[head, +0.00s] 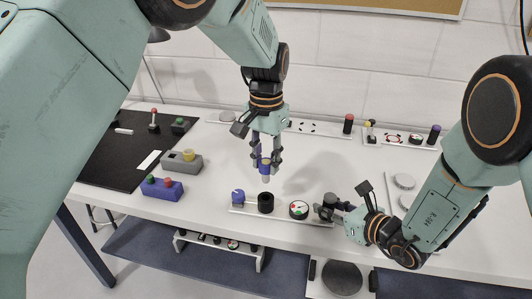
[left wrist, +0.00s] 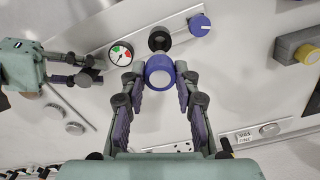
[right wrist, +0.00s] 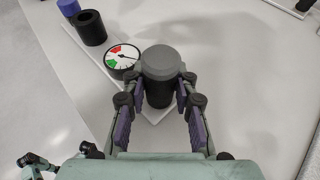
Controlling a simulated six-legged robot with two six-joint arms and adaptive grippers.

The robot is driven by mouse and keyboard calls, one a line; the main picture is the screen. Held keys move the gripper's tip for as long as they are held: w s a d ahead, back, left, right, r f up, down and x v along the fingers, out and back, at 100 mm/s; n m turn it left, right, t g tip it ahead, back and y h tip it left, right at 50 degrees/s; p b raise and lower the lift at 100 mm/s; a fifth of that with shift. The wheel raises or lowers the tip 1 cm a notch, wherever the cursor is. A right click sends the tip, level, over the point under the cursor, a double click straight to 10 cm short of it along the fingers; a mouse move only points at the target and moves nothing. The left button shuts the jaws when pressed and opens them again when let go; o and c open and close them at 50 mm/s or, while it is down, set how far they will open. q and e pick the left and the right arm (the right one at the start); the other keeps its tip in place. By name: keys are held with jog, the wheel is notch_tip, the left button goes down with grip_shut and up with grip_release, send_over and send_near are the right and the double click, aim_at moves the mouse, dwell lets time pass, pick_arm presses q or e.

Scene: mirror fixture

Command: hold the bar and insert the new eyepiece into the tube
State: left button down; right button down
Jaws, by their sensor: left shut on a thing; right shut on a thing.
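My left gripper (head: 266,157) is shut on the blue eyepiece (left wrist: 158,72), which has a pale round end and points down above the table. The open-topped black tube (head: 265,202) stands on the fixture plate, below the eyepiece and apart from it. The tube also shows in the left wrist view (left wrist: 159,39), just beyond the eyepiece. My right gripper (head: 328,209) is shut on the upright dark bar (right wrist: 160,78) with a grey cap, at the right end of the plate. The fingers partly hide the bar in the head view.
A gauge (head: 299,209) stands between the tube and bar. A blue knob (head: 238,196) is left of the tube. A purple button box (head: 161,188) and a grey box (head: 181,162) stand further left. Another fixture with a red-topped post (head: 348,124) is at the back.

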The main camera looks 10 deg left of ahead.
aim_at(266, 173)
pick_arm(q)
jog(key=shift+f, duration=2)
jog(key=shift+f, duration=2.2)
jog(key=c, duration=0.9)
grip_release()
jog(key=shift+f, duration=0.1)
notch_tip(266, 173, up, 12)
jog(key=shift+r, duration=0.1)
